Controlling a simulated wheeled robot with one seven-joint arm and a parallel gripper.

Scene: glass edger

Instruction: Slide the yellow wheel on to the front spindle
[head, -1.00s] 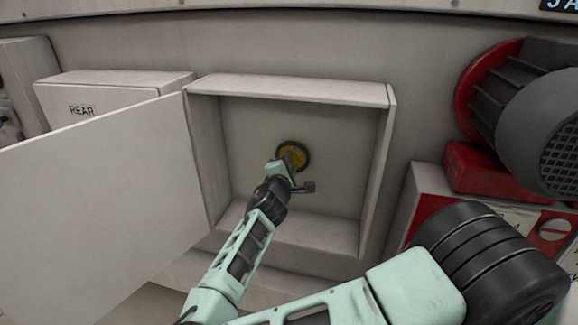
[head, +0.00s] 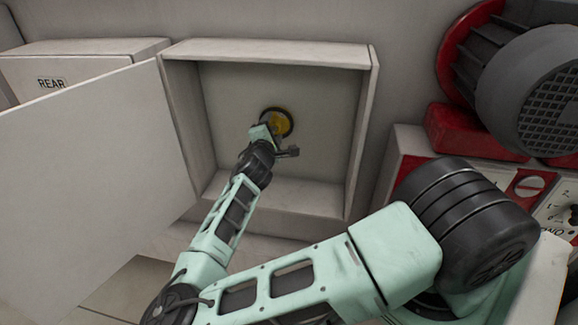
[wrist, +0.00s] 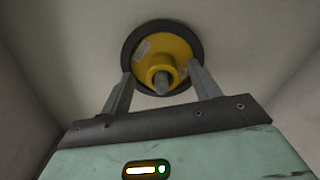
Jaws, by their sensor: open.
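The yellow wheel (head: 283,122), with a dark rim, is at the back wall of an open box in the head view. In the wrist view the yellow wheel (wrist: 177,51) faces me, and the grey tip of the spindle (wrist: 161,82) sticks out through its hub. My gripper (wrist: 160,74) is open, with one finger on each side of the hub and the fingertips in front of the wheel's face. I see no clear contact between fingers and wheel. In the head view my gripper (head: 272,134) hides the wheel's lower left part.
The box (head: 370,110) has side walls close around my arm. Its door (head: 90,180) stands open to the left. A box labelled REAR (head: 90,75) is beyond the door. A grey motor (head: 530,100) and red-and-white control panel (head: 500,180) are at right.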

